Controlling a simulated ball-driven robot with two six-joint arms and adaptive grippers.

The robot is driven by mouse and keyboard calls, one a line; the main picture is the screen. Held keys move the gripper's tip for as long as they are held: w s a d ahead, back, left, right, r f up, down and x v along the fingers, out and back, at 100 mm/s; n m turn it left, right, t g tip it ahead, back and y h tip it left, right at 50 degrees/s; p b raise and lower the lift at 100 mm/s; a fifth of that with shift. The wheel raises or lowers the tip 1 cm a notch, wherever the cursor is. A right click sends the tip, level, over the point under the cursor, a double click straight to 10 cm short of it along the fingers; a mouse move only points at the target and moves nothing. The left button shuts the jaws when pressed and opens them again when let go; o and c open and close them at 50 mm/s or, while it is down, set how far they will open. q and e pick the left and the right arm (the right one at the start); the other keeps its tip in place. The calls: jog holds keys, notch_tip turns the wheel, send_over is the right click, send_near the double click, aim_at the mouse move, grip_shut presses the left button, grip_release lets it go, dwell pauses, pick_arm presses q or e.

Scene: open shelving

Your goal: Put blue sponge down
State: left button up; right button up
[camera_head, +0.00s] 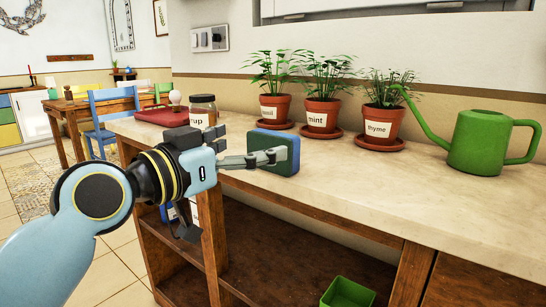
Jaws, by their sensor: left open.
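My left gripper (270,157) reaches in from the left. Its visible fingers extend in front of the sponge's near face and cover part of it. The gripper is open, and I cannot tell whether a finger touches the sponge. My right gripper does not show.
A jar (203,110) stands behind my gripper, by a red tray (158,118). Potted basil (275,108), mint (321,115) and thyme (384,122) line the wall. A green watering can (481,143) stands right. The front counter is clear. A green container (347,292) sits below.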

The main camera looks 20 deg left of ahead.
aim_at(266, 139)
pick_arm(q)
jog(key=shift+x, duration=0.75)
jog(key=b+x, duration=0.1)
jog(key=x, duration=0.3)
jog(key=shift+w+d+f, duration=0.1)
jog(key=shift+w+d, duration=0.15)
jog(key=shift+w, duration=0.2)
jog(key=c, duration=0.4)
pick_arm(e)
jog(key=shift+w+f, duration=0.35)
